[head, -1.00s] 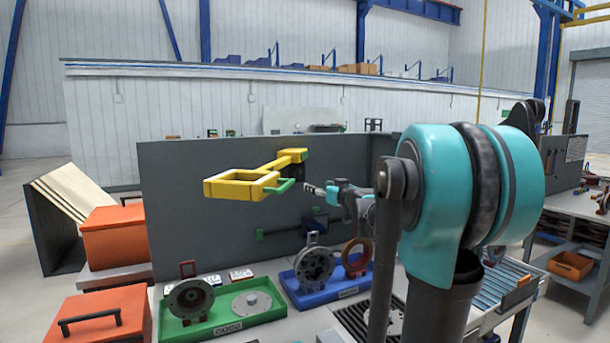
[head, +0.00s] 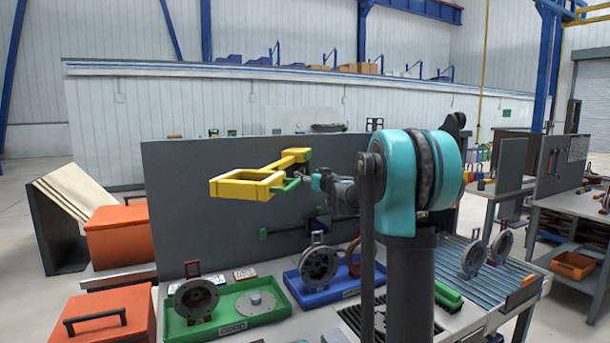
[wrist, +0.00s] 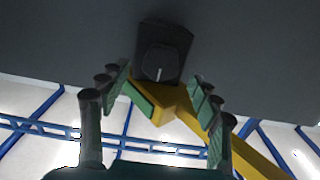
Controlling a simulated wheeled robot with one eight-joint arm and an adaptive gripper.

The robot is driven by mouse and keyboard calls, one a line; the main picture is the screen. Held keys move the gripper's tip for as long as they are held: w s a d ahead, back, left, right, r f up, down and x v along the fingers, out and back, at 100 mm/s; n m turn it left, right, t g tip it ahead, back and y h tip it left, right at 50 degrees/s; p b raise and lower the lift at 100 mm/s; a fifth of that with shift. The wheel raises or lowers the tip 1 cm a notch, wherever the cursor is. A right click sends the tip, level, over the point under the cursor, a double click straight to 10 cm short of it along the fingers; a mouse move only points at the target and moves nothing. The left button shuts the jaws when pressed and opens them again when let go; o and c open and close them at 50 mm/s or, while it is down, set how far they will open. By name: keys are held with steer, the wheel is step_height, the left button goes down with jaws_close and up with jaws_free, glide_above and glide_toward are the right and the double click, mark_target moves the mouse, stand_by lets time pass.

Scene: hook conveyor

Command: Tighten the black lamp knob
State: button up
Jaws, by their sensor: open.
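The black lamp knob (wrist: 163,62) shows in the wrist view as a dark, rounded block with a pale line on its face, against the grey panel. The yellow lamp arm (wrist: 207,113) runs beneath it to the lower right. My gripper (wrist: 162,82) is open, with one finger on each side just below the knob. Whether the fingers touch it I cannot tell. In the head view the yellow lamp (head: 250,185) juts from the grey panel (head: 210,225), and my gripper (head: 302,175) is beside its mount. The knob is hard to make out there.
A green tray (head: 205,333) and a blue tray (head: 305,302) with metal parts stand on the bench below. Orange boxes (head: 118,232) stand at the left. A roller conveyor (head: 490,290) with ring-shaped parts is at the right. The lamp's yellow frame projects left of my gripper.

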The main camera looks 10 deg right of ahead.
mark_target(304, 173)
steer(key=shift+x, duration=1.6)
steer(key=c, duration=1.2)
